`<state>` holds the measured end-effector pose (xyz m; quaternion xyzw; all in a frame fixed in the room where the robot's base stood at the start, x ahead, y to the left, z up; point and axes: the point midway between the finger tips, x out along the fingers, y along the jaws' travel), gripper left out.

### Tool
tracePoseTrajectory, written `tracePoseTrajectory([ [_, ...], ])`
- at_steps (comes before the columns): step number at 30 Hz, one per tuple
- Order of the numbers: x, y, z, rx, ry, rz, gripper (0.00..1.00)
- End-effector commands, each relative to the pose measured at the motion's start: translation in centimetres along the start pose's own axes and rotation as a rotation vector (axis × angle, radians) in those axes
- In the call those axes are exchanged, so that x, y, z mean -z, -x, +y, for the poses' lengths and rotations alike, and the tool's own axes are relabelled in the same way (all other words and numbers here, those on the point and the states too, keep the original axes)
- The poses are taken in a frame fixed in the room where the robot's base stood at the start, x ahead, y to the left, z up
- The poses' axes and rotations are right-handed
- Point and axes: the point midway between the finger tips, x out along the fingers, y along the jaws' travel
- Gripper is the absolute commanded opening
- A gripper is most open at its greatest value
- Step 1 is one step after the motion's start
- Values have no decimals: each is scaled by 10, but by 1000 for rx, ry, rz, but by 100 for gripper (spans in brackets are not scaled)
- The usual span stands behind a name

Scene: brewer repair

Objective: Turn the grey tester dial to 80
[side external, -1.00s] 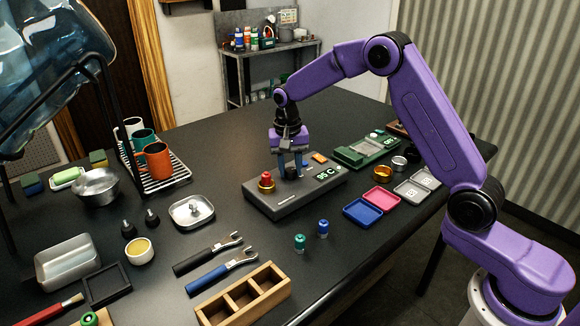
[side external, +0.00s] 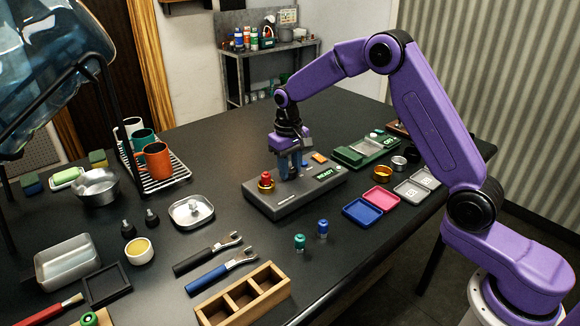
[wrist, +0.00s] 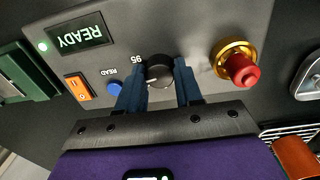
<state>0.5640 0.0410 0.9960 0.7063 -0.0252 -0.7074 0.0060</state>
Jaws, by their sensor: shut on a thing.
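The grey tester (side external: 300,194) lies flat on the black table, its front panel up. Its dark dial (wrist: 159,68) shows in the wrist view, with an upside-down number beside it that looks like 95. My gripper (side external: 290,174) points down over the tester, and its blue fingers are shut on the dial from both sides; they also show in the wrist view (wrist: 160,80). The fingers partly hide the dial in the side view. I cannot read the dial's exact setting. The tester's display (wrist: 81,36) reads READY, beside a lit green lamp.
On the tester, a red knob on a gold base (wrist: 240,66), a blue READ button (wrist: 115,88) and an orange switch (wrist: 77,87) flank the dial. A green device (side external: 365,150) stands behind right. Blue (side external: 362,211) and pink (side external: 380,197) trays lie to the right.

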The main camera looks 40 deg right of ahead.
Motion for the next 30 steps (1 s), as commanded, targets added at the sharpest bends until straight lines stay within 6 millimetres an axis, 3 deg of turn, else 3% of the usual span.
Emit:
tracePoseTrajectory([
  [11, 1, 2, 0, 0, 6, 4, 5],
  [12, 1, 2, 0, 0, 6, 5, 38],
  [14, 1, 2, 0, 0, 6, 4, 58],
  [15, 1, 1, 0, 0, 6, 4, 60],
  [25, 0, 3, 0, 0, 5, 3, 60],
  [30, 1, 23, 0, 1, 5, 7, 60],
])
